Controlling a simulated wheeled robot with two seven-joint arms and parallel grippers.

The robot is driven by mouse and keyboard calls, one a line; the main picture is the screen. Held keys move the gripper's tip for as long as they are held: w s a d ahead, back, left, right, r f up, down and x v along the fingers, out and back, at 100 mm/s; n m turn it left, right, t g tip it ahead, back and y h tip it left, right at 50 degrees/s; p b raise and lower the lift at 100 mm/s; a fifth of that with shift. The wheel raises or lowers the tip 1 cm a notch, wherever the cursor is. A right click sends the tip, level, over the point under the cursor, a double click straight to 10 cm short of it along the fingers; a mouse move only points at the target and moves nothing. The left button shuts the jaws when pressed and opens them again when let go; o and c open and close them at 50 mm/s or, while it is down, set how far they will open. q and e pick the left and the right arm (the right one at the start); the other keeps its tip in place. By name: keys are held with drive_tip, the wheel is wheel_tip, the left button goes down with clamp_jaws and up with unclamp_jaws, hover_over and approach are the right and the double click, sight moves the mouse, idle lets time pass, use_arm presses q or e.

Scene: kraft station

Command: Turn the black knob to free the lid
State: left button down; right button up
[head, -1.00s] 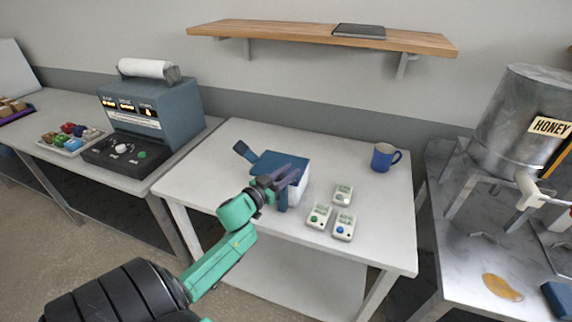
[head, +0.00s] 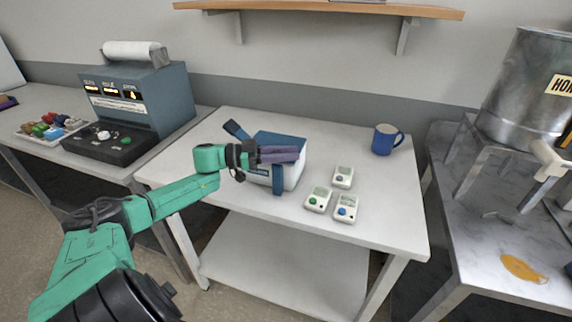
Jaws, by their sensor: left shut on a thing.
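A white box with a blue lid (head: 279,139) stands on the white table, with a blue flap at its left and a blue strap (head: 278,182) down its front. My left gripper (head: 285,153) comes in from the left, its purple fingers lying level across the upper front of the box. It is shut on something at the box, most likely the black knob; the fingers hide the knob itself. The lid lies flat on the box. My right gripper is not in view.
Several small white devices with coloured buttons, such as this one (head: 346,208), lie right of the box. A blue mug (head: 386,139) stands at the back right. A shelf (head: 330,9) hangs above.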

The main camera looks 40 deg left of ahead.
use_arm(q)
drive_tip(key=shift+s+d+f+b, duration=0.1)
drive_tip(key=shift+d+f+b, duration=0.05)
drive_tip(key=shift+f+b, duration=0.15)
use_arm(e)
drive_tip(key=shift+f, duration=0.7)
use_arm(q)
drive_tip(key=c, duration=0.7)
unclamp_jaws()
drive_tip(key=shift+w+d, duration=0.15)
drive_tip(key=shift+w, duration=0.05)
drive_tip(key=shift+r, duration=0.1)
drive_tip(key=v, duration=1.4)
drive_tip(key=shift+a+p, duration=0.3)
drive_tip(key=shift+a, duration=0.1)
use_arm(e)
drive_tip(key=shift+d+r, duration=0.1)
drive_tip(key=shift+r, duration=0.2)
